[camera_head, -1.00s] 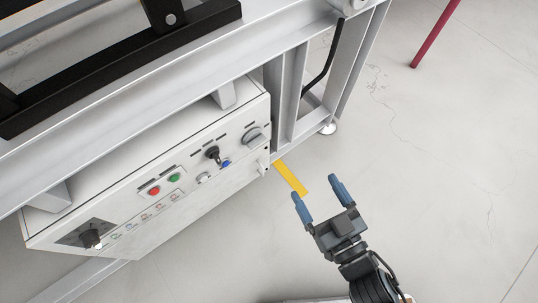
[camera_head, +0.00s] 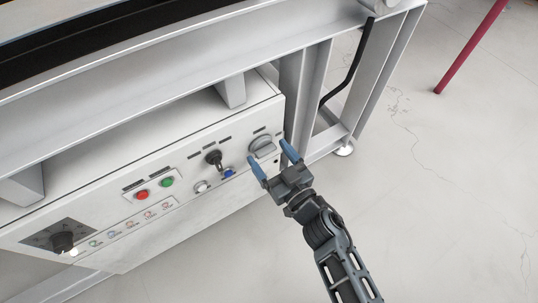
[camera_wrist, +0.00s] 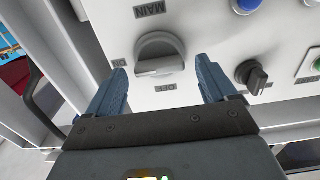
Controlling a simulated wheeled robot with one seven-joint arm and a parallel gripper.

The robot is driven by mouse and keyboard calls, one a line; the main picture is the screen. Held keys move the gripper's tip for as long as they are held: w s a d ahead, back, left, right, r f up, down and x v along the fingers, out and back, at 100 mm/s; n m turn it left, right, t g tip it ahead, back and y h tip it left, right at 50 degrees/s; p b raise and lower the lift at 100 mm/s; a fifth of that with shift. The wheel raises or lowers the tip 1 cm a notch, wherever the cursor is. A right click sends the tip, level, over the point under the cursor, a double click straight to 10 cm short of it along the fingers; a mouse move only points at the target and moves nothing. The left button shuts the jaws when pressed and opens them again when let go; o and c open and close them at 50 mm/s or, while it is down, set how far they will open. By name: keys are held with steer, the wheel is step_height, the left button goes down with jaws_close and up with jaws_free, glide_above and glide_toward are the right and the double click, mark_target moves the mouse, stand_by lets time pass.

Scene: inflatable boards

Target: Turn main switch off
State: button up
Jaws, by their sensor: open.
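The main switch (camera_head: 262,145) is a grey rotary knob at the right end of the white control panel. In the wrist view, the main switch (camera_wrist: 160,52) sits below an upside-down MAIN label (camera_wrist: 150,9), with an OFF label (camera_wrist: 166,87) on its lower side. Its raised grip bar lies roughly level across the picture. My gripper (camera_head: 270,152) is open and empty, right in front of the knob. In the wrist view, the gripper's blue fingers (camera_wrist: 160,65) stand on either side of the knob's lower part; whether they touch it cannot be told.
The panel (camera_head: 200,155) also carries a black selector (camera_head: 214,158), a blue button (camera_head: 228,173), a red button (camera_head: 142,195), a green button (camera_head: 167,182) and a black knob (camera_head: 62,242). A metal frame beam (camera_head: 150,95) runs above. Open floor (camera_head: 440,220) lies to the right.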

steer(key=shift+w+a, duration=0.35)
steer(key=shift+w, duration=0.1)
steer(key=c, duration=1.1)
